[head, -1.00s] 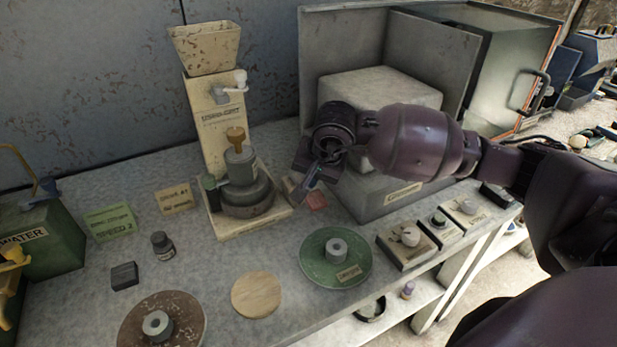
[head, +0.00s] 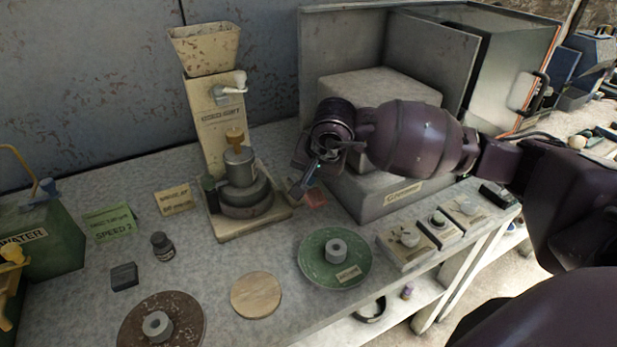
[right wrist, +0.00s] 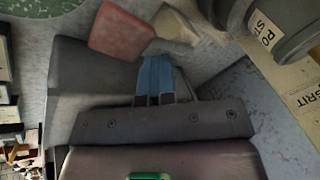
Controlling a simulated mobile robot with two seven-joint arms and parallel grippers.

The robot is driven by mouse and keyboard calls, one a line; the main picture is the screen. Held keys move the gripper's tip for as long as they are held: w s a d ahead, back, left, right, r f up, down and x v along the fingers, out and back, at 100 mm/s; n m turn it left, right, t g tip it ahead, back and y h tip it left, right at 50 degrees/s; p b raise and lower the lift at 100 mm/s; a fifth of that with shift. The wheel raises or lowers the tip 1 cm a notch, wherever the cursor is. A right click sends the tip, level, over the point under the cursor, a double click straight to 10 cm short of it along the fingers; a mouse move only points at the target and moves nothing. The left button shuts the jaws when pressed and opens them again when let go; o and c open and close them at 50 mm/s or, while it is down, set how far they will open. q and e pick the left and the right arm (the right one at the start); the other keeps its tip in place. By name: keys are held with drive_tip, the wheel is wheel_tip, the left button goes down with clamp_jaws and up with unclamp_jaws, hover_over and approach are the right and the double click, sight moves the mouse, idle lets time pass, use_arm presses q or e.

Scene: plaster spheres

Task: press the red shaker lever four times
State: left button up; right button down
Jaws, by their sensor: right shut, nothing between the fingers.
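The red lever (head: 315,198) is a small flat paddle low beside the cream machine with a hopper (head: 215,125). It also shows in the right wrist view (right wrist: 120,32), next to a beige block (right wrist: 178,25). My right gripper (head: 299,190) is shut and empty, pointing down just beside the lever. In the right wrist view its blue fingertips (right wrist: 156,62) are close together near the lever's edge. I cannot tell whether they touch it. Part of the lever's surroundings is hidden by my gripper. My left gripper is out of view.
A grey box (head: 370,200) stands right behind my right arm. A green disc (head: 318,270), a wooden disc (head: 256,295) and a rusty disc (head: 180,310) lie in front. Knob boxes (head: 402,250) line the right edge. The bench between the lever and green disc is clear.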

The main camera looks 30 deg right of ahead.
drive_tip(key=shift+w+r, duration=0.35)
drive_tip(key=shift+r, duration=0.5)
drive_tip(key=shift+w+r, duration=0.3)
drive_tip(key=shift+r, duration=0.55)
drive_tip(key=shift+r, duration=0.1)
drive_tip(key=r, duration=0.1)
drive_tip(key=w+r, duration=0.1)
drive_tip(key=r, duration=0.1)
drive_tip(key=w+r+p, duration=0.1)
drive_tip(key=shift+d+r, duration=0.1)
drive_tip(key=shift+r, duration=0.1)
